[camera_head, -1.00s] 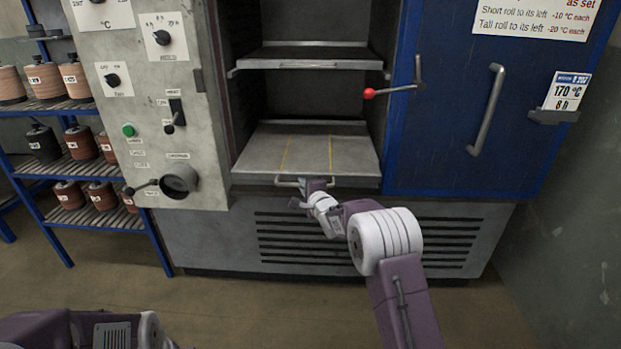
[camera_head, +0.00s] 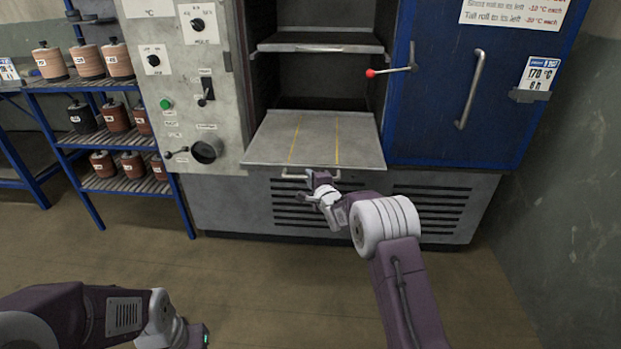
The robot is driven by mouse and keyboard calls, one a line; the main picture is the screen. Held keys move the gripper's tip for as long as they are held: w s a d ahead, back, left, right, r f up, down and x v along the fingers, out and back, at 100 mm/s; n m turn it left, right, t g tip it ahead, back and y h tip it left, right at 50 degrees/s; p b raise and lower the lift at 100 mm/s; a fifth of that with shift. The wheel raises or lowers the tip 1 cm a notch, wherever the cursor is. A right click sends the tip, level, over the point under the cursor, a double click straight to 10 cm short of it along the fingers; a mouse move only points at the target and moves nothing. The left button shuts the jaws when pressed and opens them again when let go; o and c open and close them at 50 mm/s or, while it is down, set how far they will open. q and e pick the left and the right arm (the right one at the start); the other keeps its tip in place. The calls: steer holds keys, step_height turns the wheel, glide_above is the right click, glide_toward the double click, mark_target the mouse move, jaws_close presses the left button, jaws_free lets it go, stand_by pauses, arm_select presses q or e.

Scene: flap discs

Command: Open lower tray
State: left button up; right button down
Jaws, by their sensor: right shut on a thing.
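The lower tray (camera_head: 315,141) is a flat grey plate with two yellow lines, low in the open oven cabinet. It sticks out past the cabinet front. Its bar handle (camera_head: 294,176) runs below its front edge. My right gripper (camera_head: 315,178) is shut on the right part of this handle; its fingertips are small and partly hidden by the wrist. My left arm is at the bottom left, and its gripper (camera_head: 203,335) is only partly visible at the lower edge, away from the oven.
The upper tray (camera_head: 322,48) sits inside the oven. The blue door (camera_head: 455,100) with a red-knobbed lever (camera_head: 392,71) stands open at right. A control panel (camera_head: 187,85) is at left, beside a rack of rolls (camera_head: 110,130). The floor in front is clear.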

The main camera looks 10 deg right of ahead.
steer(key=c, duration=1.5)
jaws_free()
steer(key=shift+o, duration=0.2)
steer(key=p+v, duration=0.2)
steer(key=v, duration=0.7)
